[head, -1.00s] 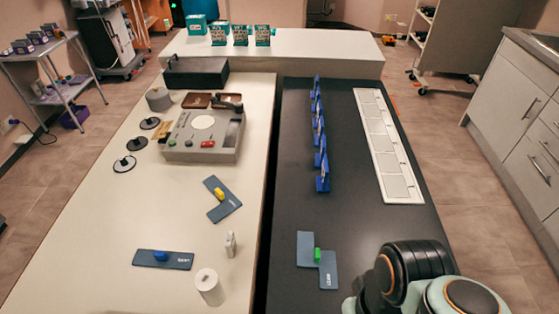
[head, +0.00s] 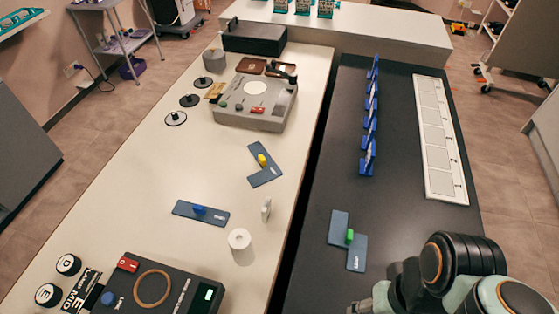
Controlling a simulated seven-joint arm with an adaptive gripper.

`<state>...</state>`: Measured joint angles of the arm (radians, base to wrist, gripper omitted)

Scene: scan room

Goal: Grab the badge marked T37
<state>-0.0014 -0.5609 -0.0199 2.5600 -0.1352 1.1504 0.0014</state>
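No marking that I can read as T37 shows in the head view. Flat slate-blue plates with coloured knobs lie on the two tables: one with a yellow knob (head: 266,172), one with a blue knob (head: 214,218), and a stepped one with a green knob (head: 356,257). Their printed labels are too small to read. A row of blue upright holders (head: 367,166) stands on the black table. My gripper (head: 362,305) is low at the right, cut by the bottom edge, so its fingers are unclear. It is apart from the green-knobbed plate.
A grey console (head: 247,117) and black discs (head: 176,119) are on the white table. A dark device (head: 150,305) with a green display stands at its near end. A white cylinder (head: 240,255) stands nearby. A white panel strip (head: 431,142) lies along the black table's right side.

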